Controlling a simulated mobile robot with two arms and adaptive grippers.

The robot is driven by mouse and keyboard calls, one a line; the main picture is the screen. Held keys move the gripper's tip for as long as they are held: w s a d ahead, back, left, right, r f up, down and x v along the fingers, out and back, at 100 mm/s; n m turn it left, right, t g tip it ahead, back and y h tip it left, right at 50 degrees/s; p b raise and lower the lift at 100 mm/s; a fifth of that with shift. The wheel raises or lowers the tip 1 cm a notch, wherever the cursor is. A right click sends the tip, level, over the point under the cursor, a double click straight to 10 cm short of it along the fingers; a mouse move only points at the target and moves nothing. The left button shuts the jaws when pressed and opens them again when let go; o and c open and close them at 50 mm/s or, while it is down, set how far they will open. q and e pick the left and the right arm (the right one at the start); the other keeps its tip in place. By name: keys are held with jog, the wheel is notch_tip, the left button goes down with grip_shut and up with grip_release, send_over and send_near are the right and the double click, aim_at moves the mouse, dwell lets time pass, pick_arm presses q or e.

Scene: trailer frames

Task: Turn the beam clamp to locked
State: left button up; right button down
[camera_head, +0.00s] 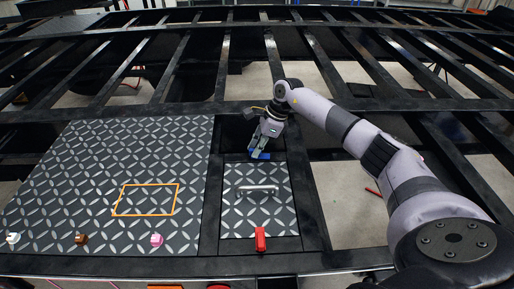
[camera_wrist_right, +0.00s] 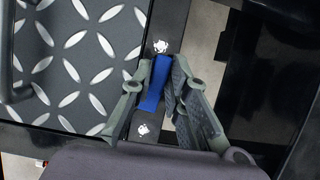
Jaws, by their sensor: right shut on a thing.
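A blue clamp lever (camera_head: 264,156) lies on the black beam at the far edge of the small tread plate. In the right wrist view the blue lever (camera_wrist_right: 154,86) sits between two bright bolt heads on the dark beam. My right gripper (camera_head: 259,148) reaches down over the beam and is shut on the blue lever. Its fingers (camera_wrist_right: 160,82) are on both sides of the lever. A red lever (camera_head: 260,239) stands at the near edge of the small plate. My left gripper is not in view.
The small tread plate (camera_head: 238,219) has a metal handle (camera_head: 258,190). A large tread plate (camera_head: 105,155) with an orange outline (camera_head: 148,213) is to the left. White, brown and pink small parts lie along its near edge. Open gaps show between the black frame beams.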

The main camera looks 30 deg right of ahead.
jog(key=shift+a+m, duration=0.1)
jog(key=shift+m, duration=0.2)
jog(key=m+t+h, duration=0.1)
jog(key=m, duration=0.3)
jog(key=shift+s+a+p, duration=0.1)
jog(key=shift+p, duration=0.3)
jog(key=m, duration=0.2)
jog(key=m+t+h, duration=0.1)
jog(key=m, duration=0.1)
jog(key=shift+a+h, duration=0.1)
jog(key=shift+h, duration=0.2)
jog(key=m+h+b, duration=0.1)
jog(key=m, duration=0.2)
jog(key=shift+a+m, duration=0.15)
jog(key=shift+m, duration=0.25)
jog(key=m+h+b, duration=0.2)
jog(key=m+b, duration=0.1)
jog(key=m, duration=0.2)
jog(key=shift+m, duration=0.3)
jog(key=shift+r+h, duration=0.1)
jog(key=shift+h, duration=0.2)
jog(key=shift+g, duration=0.3)
jog(key=c, duration=1.6)
grip_release()
jog(key=shift+a, duration=0.15)
